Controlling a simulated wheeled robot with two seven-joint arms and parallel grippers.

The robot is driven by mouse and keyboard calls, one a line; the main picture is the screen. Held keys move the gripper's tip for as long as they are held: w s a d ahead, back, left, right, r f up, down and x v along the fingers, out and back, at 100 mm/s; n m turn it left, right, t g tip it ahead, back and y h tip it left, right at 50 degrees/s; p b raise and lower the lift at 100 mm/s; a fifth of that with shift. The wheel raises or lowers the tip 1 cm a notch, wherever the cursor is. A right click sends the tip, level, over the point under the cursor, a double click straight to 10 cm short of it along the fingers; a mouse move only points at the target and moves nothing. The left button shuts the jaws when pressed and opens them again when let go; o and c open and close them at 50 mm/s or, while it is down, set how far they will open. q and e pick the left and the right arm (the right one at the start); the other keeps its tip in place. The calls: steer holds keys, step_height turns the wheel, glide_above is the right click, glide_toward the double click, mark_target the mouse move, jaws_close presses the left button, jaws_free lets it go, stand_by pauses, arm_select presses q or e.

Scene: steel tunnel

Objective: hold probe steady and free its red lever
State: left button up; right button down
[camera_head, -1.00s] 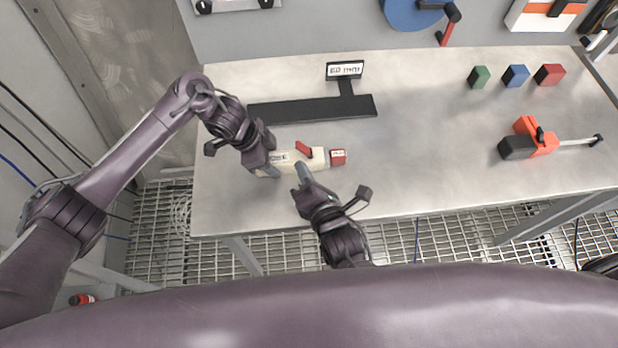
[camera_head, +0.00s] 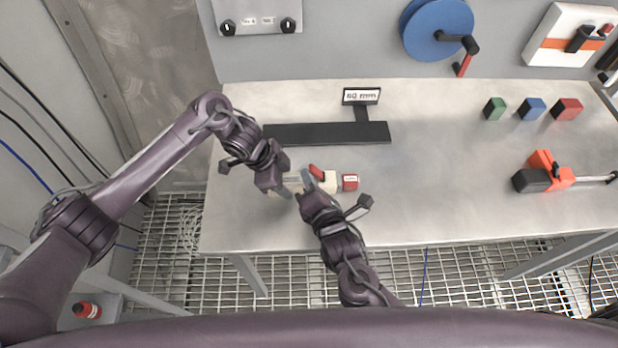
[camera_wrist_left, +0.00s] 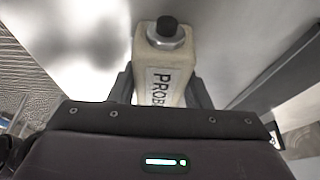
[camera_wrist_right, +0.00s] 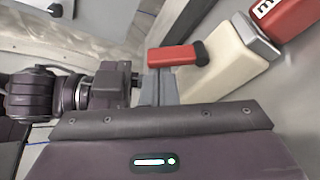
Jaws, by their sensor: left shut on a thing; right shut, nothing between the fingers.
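The cream probe (camera_head: 329,183) lies on the steel table, with a red end block (camera_head: 350,182) at its right. My left gripper (camera_head: 283,187) is shut on its left part; the left wrist view shows the labelled body (camera_wrist_left: 163,78) and its dark cap between the fingers. The red lever (camera_head: 317,171) sits on top of the probe. In the right wrist view the lever (camera_wrist_right: 172,57) extends left from a black pivot. My right gripper (camera_head: 306,178) is shut and empty, its fingertips (camera_wrist_right: 160,85) right beside the lever. I cannot tell whether they touch it.
A black bar stand (camera_head: 330,133) with a small sign lies behind the probe. Green, blue and red blocks (camera_head: 531,109) stand at the back right. An orange and black tool (camera_head: 543,174) lies at the right. The table between is clear.

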mark_target(322, 176)
arm_select(q)
steer(key=shift+f, duration=0.1)
arm_select(e)
steer(key=shift+d+r+m, duration=0.1)
steer(key=shift+d+m, duration=0.05)
steer(key=shift+m, duration=0.15)
steer(key=m, duration=0.1)
steer(key=d+m+y, duration=0.1)
steer(key=shift+r+m+t, duration=0.35)
steer(key=shift+m+t, duration=0.05)
steer(key=m, duration=0.1)
steer(key=d+m+t, duration=0.1)
steer(key=m, duration=0.2)
steer(key=shift+d+r+m+t+y, duration=0.25)
steer(key=shift+d+m+t+y, duration=0.05)
steer(key=shift+y, duration=0.1)
steer(key=v, duration=0.6)
steer(key=f+v, duration=0.1)
steer(key=v, duration=0.3)
steer(key=shift+a+f, duration=0.1)
steer(key=shift+a, duration=0.15)
